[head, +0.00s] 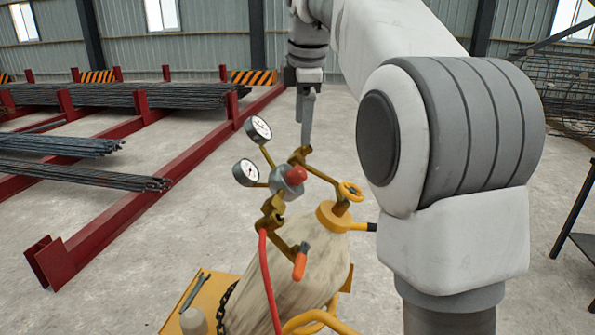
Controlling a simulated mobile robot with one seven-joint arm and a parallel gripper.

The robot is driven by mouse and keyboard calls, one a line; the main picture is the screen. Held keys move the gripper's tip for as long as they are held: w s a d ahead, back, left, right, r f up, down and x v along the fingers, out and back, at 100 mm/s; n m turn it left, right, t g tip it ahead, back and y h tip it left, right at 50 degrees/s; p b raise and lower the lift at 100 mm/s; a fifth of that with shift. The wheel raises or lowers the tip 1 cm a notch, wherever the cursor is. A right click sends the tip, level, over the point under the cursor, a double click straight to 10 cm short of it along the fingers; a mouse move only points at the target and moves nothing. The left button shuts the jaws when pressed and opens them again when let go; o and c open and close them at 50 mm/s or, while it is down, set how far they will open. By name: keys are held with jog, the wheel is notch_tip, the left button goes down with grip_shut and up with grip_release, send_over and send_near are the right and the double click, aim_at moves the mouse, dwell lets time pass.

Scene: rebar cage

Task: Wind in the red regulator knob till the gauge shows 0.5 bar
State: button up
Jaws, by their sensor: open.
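The red regulator knob (296,175) sits on the front of a grey regulator body (281,184) on top of a gas cylinder (290,278). Two round white-faced gauges (258,129) (246,172) stand out to the left of the regulator. Their needles are too small to read. My gripper (306,142) points down above and behind the regulator, near the brass fitting (299,155), apart from the red knob. It is open, seen edge-on, and I see nothing held in it. My arm covers the right of the view.
A yellow handwheel (350,191) is right of the regulator. An orange-handled valve (300,265) and a red hose (266,265) are below it. A wrench (193,291) lies on the yellow cart (205,307). Red racks (140,205) with rebar stand left; the floor between is clear.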

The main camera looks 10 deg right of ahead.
aim_at(299, 169)
jog(key=b+x, duration=0.1)
jog(key=x, duration=1.1)
jog(key=shift+w+f, duration=0.1)
jog(key=shift+f, duration=0.3)
jog(key=shift+r, duration=0.1)
grip_shut()
